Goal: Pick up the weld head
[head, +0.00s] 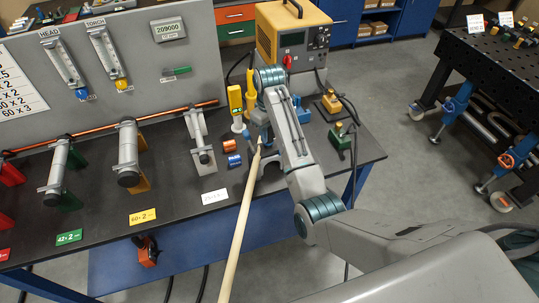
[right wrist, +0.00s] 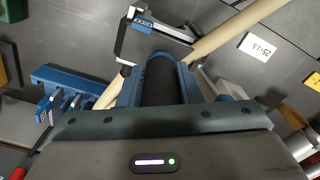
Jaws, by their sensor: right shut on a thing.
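My right gripper (head: 264,133) is above the right part of the dark workbench (head: 185,178) in the head view. In the right wrist view its two blue fingers (right wrist: 160,92) are shut on the weld head (right wrist: 161,78), on its thick black handle. The weld head's grey end with a blue label points away from my wrist. In the head view the arm and gripper hide most of the weld head. My left gripper is not in view.
A long beige tube (head: 238,225) runs past the right gripper and over the bench's front edge. A yellow power unit (head: 292,37) stands behind. Tube stands (head: 128,155) line the bench to the left. A blue bracket (right wrist: 70,90) lies near the gripper.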

